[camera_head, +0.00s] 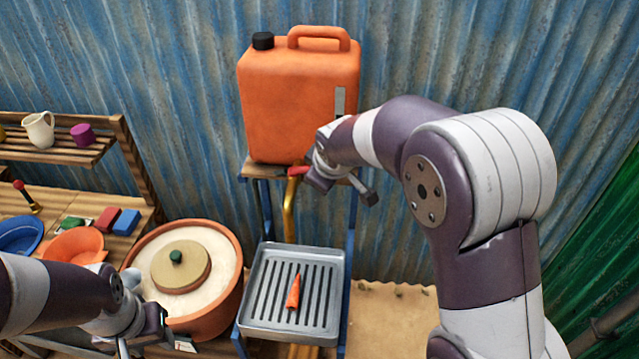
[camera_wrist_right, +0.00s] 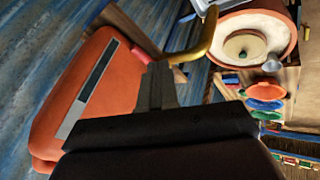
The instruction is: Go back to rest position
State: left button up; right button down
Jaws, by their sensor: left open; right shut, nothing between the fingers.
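My right arm reaches in from the right in the camera_head view. Its gripper is shut and empty, with the fingertips (camera_wrist_right: 156,72) close to the red tap handle (camera_wrist_right: 142,56) below the orange jerrycan (camera_head: 299,95). I cannot tell whether they touch it. The handle also shows in the head view (camera_head: 298,170), partly behind the wrist. My left gripper (camera_head: 145,340) is open and empty at the lower left, in front of the large clay pot (camera_head: 228,297).
A brass spout (camera_head: 289,212) hangs above a grey slotted tray (camera_head: 334,262) with an orange carrot-like piece (camera_head: 293,291) on it. At left, a wooden shelf (camera_head: 60,153) holds a white jug (camera_head: 38,130) and purple cup (camera_head: 82,134). Blue (camera_head: 20,236) and orange (camera_head: 72,244) bowls stand below.

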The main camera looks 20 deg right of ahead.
notch_tip(320, 180, up, 4)
jog(key=s+d+b, duration=0.1)
jog(key=s, duration=0.1)
pick_arm(q)
notch_tip(320, 180, down, 9)
jog(key=w+b, duration=0.1)
jog(key=b, duration=0.6)
jog(key=shift+w+d, duration=0.2)
jog(key=shift+w, duration=0.15)
pick_arm(e)
jog(key=s+f+m+g, duration=0.5)
jog(key=s+f+m, duration=0.3)
jog(key=s+f, duration=1)
notch_tip(320, 180, down, 4)
jog(key=shift+r+g+y, duration=0.25)
jog(key=shift+g+y, duration=0.05)
jog(key=shift+w+d, duration=0.1)
jog(key=shift+d, duration=0.05)
pick_arm(q)
jog(key=shift+s+r, duration=0.1)
